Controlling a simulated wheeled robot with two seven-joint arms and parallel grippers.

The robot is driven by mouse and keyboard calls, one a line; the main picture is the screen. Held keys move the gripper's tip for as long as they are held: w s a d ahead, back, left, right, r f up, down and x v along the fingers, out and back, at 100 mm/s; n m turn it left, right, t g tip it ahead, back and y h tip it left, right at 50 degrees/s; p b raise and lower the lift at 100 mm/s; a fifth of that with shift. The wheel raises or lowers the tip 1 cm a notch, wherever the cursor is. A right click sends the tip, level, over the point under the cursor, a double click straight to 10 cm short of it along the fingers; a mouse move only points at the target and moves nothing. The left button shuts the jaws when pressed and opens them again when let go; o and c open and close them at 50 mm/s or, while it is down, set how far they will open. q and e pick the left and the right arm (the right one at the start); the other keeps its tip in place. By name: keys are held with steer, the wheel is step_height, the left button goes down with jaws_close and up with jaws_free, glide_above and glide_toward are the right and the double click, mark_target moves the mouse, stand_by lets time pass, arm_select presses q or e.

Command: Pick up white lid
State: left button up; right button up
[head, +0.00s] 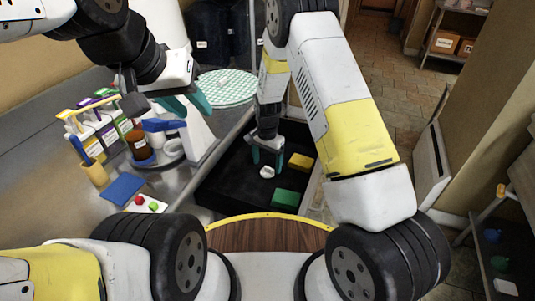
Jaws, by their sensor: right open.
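A small white piece (267,172), which looks like the white lid, lies in a black bin (225,183). My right gripper (267,160) points down into the bin with its teal fingers apart, just above or around the white piece. I cannot tell whether the fingers touch it. My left gripper (188,106) is over the counter at the upper left, with its teal fingers spread and nothing seen between them.
A yellow block (301,161) and a green block (286,198) lie in the bin beside the white piece. On the metal counter stand several cartons (92,137), a brown bottle (138,143) and a blue sponge-like block (122,189). A green checkered round mat (224,88) lies behind.

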mark_target(268, 171)
steer(key=shift+f, duration=1.45)
steer(key=c, duration=1.4)
steer(key=shift+r, duration=0.15)
steer(key=shift+c, duration=0.2)
